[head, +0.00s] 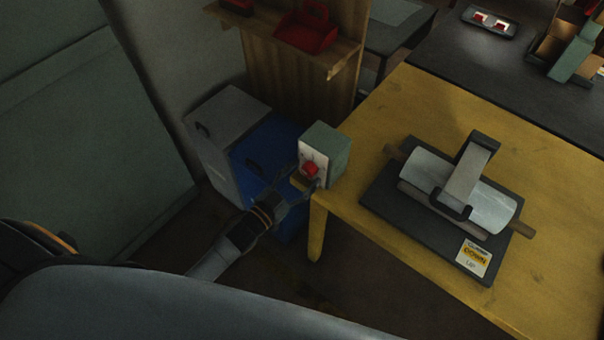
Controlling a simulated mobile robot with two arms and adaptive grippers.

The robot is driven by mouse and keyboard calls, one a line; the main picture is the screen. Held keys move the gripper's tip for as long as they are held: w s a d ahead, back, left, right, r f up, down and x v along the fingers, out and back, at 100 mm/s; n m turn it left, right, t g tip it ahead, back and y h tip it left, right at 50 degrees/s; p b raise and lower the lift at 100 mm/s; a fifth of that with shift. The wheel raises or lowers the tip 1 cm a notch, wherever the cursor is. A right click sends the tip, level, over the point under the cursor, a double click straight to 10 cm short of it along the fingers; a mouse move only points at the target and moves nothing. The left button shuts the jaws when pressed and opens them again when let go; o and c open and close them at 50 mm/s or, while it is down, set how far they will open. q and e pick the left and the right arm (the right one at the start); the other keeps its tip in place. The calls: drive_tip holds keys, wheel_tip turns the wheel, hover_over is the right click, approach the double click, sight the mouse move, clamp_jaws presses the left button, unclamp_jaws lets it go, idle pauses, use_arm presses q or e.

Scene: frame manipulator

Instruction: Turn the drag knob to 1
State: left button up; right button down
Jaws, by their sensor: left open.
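The drag knob (311,169) is a small red knob on the pale front face of a grey-green box (331,146). The box stands at the near left corner of the yellow table. My left gripper (300,178) is open at the front of the box, with its fingers around or just beside the knob. I cannot tell whether the fingers touch it. The markings on the box face are too small to read. My right gripper is out of view.
The yellow table (440,110) also holds a dark board (378,193) with a metal roller and a "DOWN" label. Blue and grey cabinets (228,125) stand behind my left gripper. Dark floor lies below.

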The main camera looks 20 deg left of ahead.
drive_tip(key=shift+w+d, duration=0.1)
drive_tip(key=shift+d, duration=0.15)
use_arm(q)
drive_tip(key=c, duration=1.2)
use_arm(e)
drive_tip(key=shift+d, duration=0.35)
use_arm(q)
drive_tip(key=shift+m, duration=0.3)
drive_tip(key=m, duration=0.3)
drive_tip(key=shift+m, duration=0.3)
drive_tip(key=m+b, duration=0.1)
drive_tip(key=m, duration=0.2)
drive_tip(key=shift+m, duration=0.3)
drive_tip(key=shift+m+b, duration=0.55)
drive_tip(key=shift+m, duration=1.25)
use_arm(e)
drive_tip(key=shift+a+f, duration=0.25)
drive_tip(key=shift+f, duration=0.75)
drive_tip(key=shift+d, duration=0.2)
